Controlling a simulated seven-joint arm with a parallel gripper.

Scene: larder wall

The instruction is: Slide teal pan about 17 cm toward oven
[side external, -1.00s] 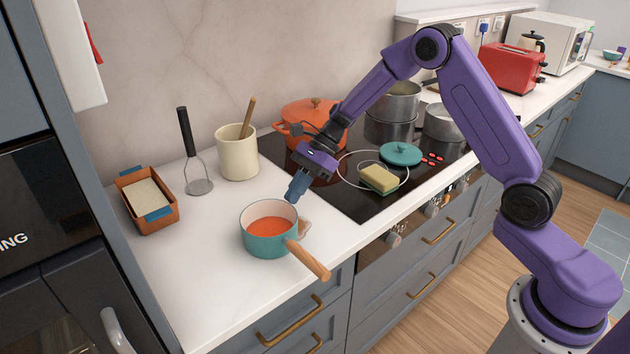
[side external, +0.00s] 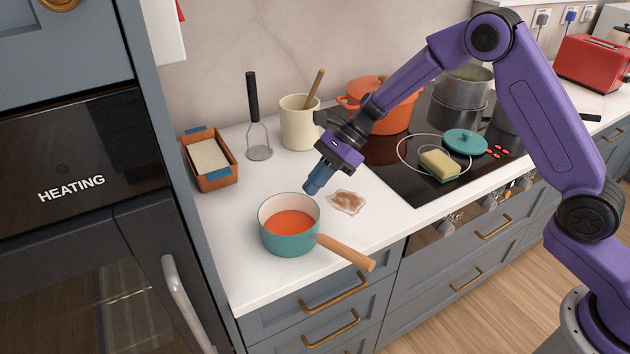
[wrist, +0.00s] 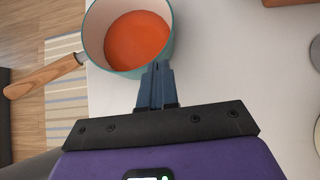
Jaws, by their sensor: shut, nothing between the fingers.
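The teal pan (side external: 290,244) stands upright on the white worktop with orange-red contents (side external: 288,222). Its wooden handle (side external: 346,252) points to the front right. My gripper (side external: 312,188) is shut and empty, its blue fingers pointing down at the pan's back right rim. In the wrist view the fingertips (wrist: 157,68) meet the outer edge of the pan (wrist: 98,30); whether they press on it I cannot tell. The handle (wrist: 42,77) shows at the left there. The oven (side external: 80,175), its display reading HEATING, is at the far left.
A brown stain (side external: 347,202) lies right of the pan. Behind are a loaf tin (side external: 232,178), a masher (side external: 255,120) and a cream crock (side external: 298,128). The hob (side external: 400,180) is to the right. Worktop between pan and oven is clear.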

